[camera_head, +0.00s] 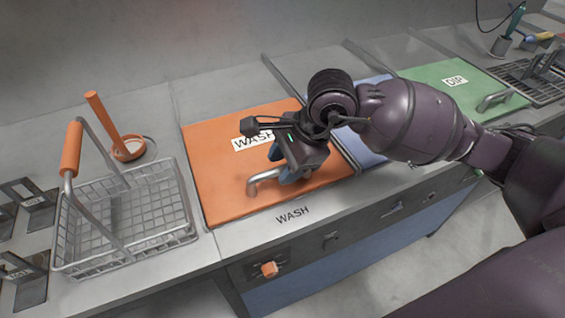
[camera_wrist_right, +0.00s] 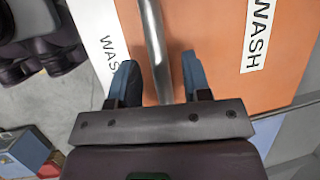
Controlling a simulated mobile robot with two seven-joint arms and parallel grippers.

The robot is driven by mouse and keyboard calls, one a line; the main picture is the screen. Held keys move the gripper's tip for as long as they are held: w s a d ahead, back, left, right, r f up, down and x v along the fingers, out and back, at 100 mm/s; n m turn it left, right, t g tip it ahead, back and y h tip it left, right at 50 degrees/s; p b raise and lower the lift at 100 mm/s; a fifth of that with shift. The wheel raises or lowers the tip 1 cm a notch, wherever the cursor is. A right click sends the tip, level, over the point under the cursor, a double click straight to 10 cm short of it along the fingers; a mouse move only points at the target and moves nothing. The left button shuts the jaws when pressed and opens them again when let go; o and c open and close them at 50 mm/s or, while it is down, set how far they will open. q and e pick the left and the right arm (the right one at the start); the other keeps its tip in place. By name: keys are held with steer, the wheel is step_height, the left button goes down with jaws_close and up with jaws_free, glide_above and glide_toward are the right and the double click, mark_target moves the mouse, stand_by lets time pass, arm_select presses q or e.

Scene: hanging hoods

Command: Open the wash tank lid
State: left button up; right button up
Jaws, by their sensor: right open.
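The wash tank lid (camera_head: 222,180) is an orange panel labelled WASH, lying flat and shut on the counter. Its metal bar handle (camera_head: 262,178) runs along the lid's front part. My right gripper (camera_head: 287,178) is over the handle and partly hides it. In the right wrist view the gripper (camera_wrist_right: 160,80) is open, with one blue-grey finger on each side of the handle (camera_wrist_right: 153,45). I cannot tell whether a finger touches the handle. The lid also fills much of the right wrist view (camera_wrist_right: 210,35). My left gripper is not in view.
A wire basket (camera_head: 130,220) with an orange grip stands left of the lid, near an orange ladle-like tool (camera_head: 128,150). A blue lid (camera_head: 365,150) and a green DIP lid (camera_head: 450,85) lie to the right. An orange knob (camera_head: 269,269) is on the counter front.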

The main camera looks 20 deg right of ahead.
steer(key=shift+f, duration=0.15)
jaws_close()
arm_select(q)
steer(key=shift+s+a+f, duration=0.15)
arm_select(e)
steer(key=shift+w, duration=0.1)
